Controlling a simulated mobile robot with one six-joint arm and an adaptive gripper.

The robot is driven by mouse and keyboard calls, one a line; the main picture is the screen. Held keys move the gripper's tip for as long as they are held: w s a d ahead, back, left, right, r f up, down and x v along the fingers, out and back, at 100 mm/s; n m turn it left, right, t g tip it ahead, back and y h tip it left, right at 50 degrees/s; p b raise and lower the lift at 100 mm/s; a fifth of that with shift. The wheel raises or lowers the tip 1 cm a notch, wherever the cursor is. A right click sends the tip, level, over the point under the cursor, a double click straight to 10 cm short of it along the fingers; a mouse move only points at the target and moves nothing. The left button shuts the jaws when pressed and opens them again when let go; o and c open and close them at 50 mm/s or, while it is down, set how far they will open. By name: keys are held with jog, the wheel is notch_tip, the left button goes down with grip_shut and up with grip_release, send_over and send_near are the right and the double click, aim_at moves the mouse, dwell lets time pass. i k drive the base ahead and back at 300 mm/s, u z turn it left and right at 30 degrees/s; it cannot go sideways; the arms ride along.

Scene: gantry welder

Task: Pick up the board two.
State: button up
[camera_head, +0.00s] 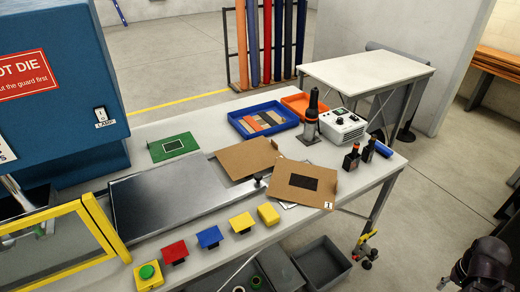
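A brown board (286,194) with a black rectangle and a small white corner label lies near the table's front right edge. The mark on the label is too small to read surely, so I cannot tell if this is board two. A second brown board (240,159), with no marking that I can make out, lies just behind it to the left. A green board (186,138) with a black patch lies farther left. A dark part at the lower right edge looks like my gripper (484,264); it is off the table, apart from the boards, and its fingers are unclear.
A metal plate (165,195) lies left of the boards. Red (174,252), blue (209,237) and yellow (241,222) blocks line the front edge. A grey bin (322,264) sits below.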

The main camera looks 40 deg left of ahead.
aim_at(242, 160)
jog(key=u, duration=0.2)
jog(key=i, duration=0.8)
jog(key=u, duration=0.9)
jog(key=i, duration=0.75)
jog(key=u, duration=0.45)
